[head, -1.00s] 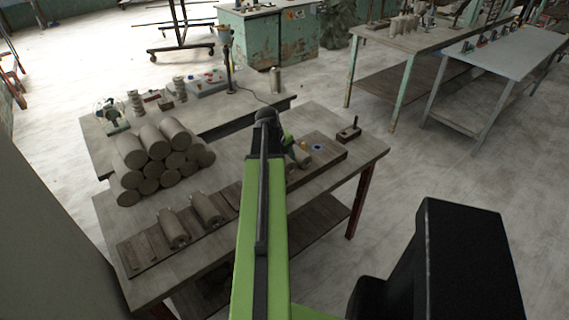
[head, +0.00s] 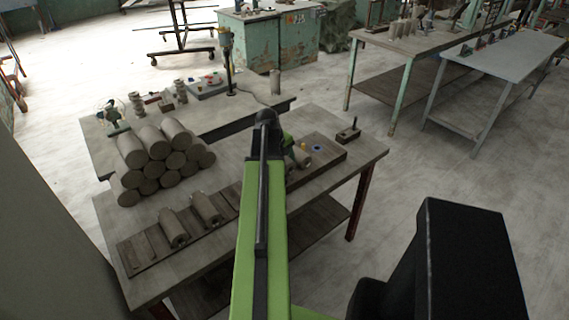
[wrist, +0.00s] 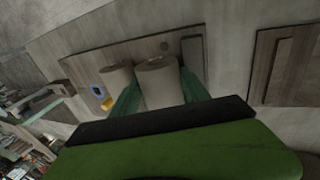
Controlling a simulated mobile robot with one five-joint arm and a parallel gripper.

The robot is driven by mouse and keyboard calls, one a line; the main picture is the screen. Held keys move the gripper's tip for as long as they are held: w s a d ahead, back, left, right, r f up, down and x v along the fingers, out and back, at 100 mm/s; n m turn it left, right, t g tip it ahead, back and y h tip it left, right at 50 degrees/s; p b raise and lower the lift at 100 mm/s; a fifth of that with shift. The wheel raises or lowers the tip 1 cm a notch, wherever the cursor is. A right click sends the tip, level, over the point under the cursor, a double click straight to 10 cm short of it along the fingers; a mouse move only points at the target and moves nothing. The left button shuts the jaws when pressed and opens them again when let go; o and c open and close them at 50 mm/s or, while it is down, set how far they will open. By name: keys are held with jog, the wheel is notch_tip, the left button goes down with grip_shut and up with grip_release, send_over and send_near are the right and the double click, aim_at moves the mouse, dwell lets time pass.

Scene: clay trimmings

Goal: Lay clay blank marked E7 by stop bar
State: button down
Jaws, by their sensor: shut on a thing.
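My gripper (wrist: 160,92) is shut on a grey clay blank (wrist: 158,80), with one green finger on each side. The blank is over a brown board (wrist: 130,51); I cannot tell whether it touches it. A second clay blank (wrist: 117,76) is close on its left in the wrist view. A darker raised strip (wrist: 193,58), perhaps the stop bar, stands just right of the held blank. No marking such as E7 is readable. In the head view my arm hides most of the gripper; a clay blank (head: 301,158) shows beside it on the board (head: 325,158).
A blue mark (head: 318,148) and a yellow piece (wrist: 108,103) are near the blanks. A second board (head: 140,256) holds two clay blanks (head: 173,228) at the left. A stack of clay cylinders (head: 160,160) stands behind it. A small block with a peg (head: 348,134) is at the right.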

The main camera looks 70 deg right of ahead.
jog(key=shift+s+a+f, duration=0.2)
jog(key=shift+a+f, duration=0.4)
jog(key=shift+f, duration=0.05)
jog(key=shift+c, duration=2.3)
grip_release()
jog(key=shift+w+r+p, duration=0.1)
jog(key=shift+r+p, duration=0.35)
jog(key=shift+p, duration=0.15)
jog(key=d+p+v, duration=0.1)
jog(key=p+v, duration=1.6)
jog(key=shift+r, duration=0.35)
jog(key=shift+a, duration=0.1)
